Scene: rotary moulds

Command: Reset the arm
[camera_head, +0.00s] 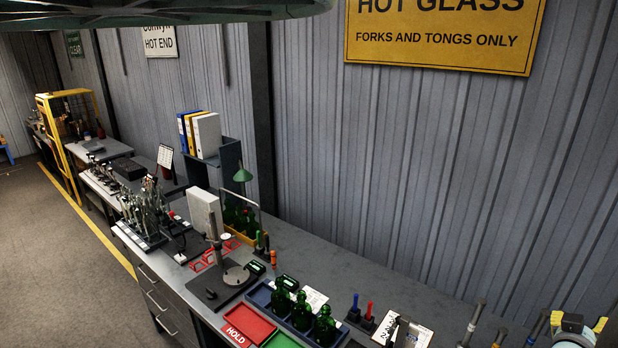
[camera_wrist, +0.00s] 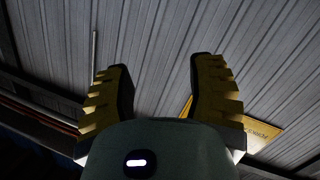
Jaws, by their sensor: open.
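My gripper (camera_wrist: 161,64) is open in the wrist view, with its two yellow, dark-padded fingers wide apart. Nothing is between them; only the grey corrugated wall (camera_wrist: 163,30) shows behind. In the head view my gripper (camera_head: 579,321) is at the bottom right corner, its yellow fingers apart and empty. Most of my arm is outside the head view.
The long grey bench (camera_head: 345,270) runs along the wall. A red tray (camera_head: 250,322), a blue tray (camera_head: 262,294) with green bottles, a black stand (camera_head: 223,277) and upright tools crowd it. The yellow sign (camera_head: 445,32) hangs on the wall. Floor (camera_head: 55,260) at left is clear.

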